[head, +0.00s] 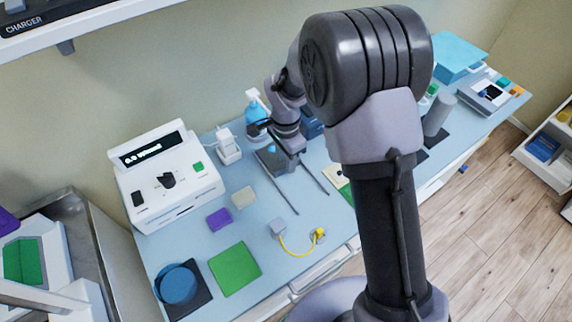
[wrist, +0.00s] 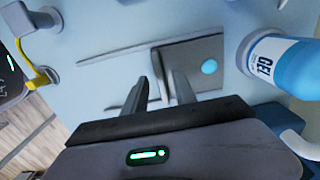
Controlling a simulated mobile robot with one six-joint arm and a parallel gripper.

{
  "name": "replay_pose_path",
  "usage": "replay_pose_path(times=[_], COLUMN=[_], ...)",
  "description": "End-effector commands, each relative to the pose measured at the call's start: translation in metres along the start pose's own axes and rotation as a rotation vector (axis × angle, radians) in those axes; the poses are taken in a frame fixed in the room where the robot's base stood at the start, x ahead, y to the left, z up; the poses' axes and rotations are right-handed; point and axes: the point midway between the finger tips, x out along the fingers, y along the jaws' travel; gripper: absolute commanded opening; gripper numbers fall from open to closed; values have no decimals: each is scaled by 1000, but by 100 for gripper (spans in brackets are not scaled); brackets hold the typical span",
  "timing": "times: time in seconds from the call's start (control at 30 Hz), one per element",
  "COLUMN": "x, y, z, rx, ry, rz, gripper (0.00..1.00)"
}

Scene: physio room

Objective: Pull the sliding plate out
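The sliding plate (wrist: 207,52) is a dark grey square with a light blue dot. It sits at one end of two thin parallel rails (wrist: 115,55) on the pale blue bench top. In the head view the plate (head: 268,161) is partly hidden by my wrist, and its rails run toward the bench front. My gripper (wrist: 160,76) points down at the plate's rail-side edge. Its two dark fingers are apart, with a grey upright edge of the plate seen between them. I cannot tell whether either finger touches it.
A blue-and-white gel bottle (wrist: 281,62) stands close beside the plate. A white device with a display (head: 165,175) stands to the left. A yellow cable (head: 293,250) with a grey block lies near the bench front. Bench surface between the rails looks clear.

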Motion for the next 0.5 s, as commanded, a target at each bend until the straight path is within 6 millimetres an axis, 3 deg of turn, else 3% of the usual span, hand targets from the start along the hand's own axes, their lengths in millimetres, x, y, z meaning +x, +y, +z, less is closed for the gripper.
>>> replay_pose_path(times=[0.1, 0.37, 0.5], x=[11, 11, 11], y=[0, 0, 0], z=[0, 0, 0], rx=[1, 0, 0], ry=[0, 0, 0], rz=[0, -1, -1], gripper=[33, 33, 7])
